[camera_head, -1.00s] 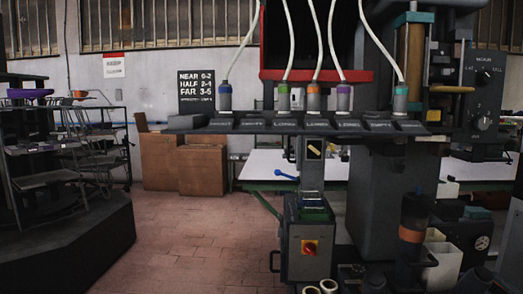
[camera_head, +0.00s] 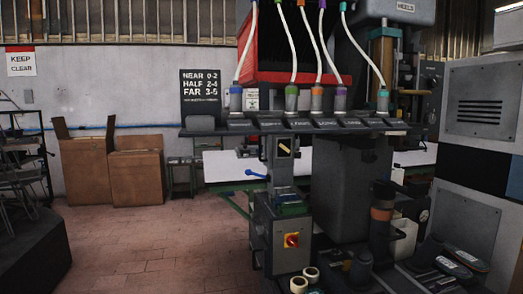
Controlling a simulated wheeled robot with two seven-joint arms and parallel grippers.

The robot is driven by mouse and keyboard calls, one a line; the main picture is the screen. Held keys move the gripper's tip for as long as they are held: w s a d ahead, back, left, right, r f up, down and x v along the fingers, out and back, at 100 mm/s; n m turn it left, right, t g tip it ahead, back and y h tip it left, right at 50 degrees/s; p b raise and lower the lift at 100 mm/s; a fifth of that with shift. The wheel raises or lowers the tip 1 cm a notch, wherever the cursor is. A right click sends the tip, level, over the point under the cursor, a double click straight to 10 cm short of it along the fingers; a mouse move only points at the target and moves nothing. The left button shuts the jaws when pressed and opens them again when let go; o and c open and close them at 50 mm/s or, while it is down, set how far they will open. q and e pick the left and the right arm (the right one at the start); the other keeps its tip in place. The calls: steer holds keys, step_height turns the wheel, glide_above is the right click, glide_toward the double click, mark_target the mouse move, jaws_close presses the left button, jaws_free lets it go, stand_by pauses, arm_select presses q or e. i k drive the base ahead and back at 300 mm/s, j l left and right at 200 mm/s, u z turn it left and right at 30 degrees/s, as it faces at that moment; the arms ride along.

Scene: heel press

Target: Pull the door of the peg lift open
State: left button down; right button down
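No door marked as the peg lift's can be made out, and I cannot tell which part is the peg lift. A dark press machine (camera_head: 340,185) stands right of the middle, with a shelf (camera_head: 300,127) of labelled slots across its front. Several capped white hoses rise from the shelf. Below it is a grey box (camera_head: 286,240) with a red and yellow switch (camera_head: 291,240). A tall grey cabinet (camera_head: 478,105) with vents stands at the right edge. Neither of my grippers is in view.
Brown cartons (camera_head: 136,173) stand by the back wall on the left. A dark platform (camera_head: 30,250) fills the lower left corner. Shoe-like pieces (camera_head: 455,268) lie on a low surface at the lower right. The brick floor (camera_head: 160,245) at left centre is clear.

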mark_target(267, 160)
steer(key=i+j+z, duration=0.15)
steer(key=i+j, duration=0.25)
steer(key=i+j+z, duration=0.1)
steer(key=i+j, duration=0.4)
steer(key=i+j+z, duration=0.15)
steer(key=i+j, duration=0.25)
steer(key=i+j+z, duration=0.15)
steer(key=i+j, duration=0.25)
steer(key=j, duration=0.2)
